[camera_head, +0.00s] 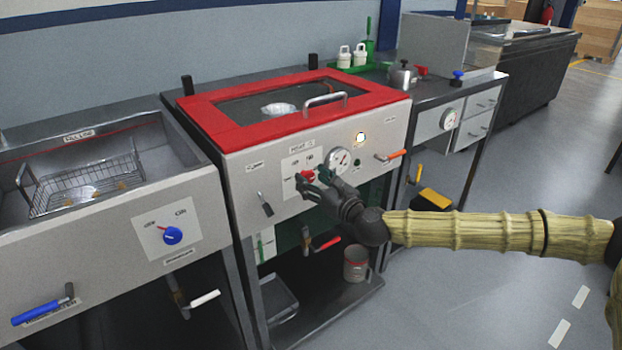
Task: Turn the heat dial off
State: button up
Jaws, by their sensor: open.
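The red heat dial (307,175) sits on the front panel of the red-topped machine, on a white plate with a heat label above it. My gripper (312,181) is open, with its dark fingers right at the dial and partly covering it. I cannot tell whether the fingers touch the dial. The dial's pointer direction is hidden or too small to read. A lamp (361,138) on the same panel looks lit. A round gauge (339,160) is just right of the dial.
A metal lever (264,204) is left of the dial and an orange-handled valve (391,156) right of it. The left sink unit has a blue dial (172,235). Open floor lies at right.

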jog(key=shift+w+a, duration=0.35)
jog(key=shift+w, duration=0.1)
jog(key=shift+c, duration=0.5)
jog(key=c, duration=0.9)
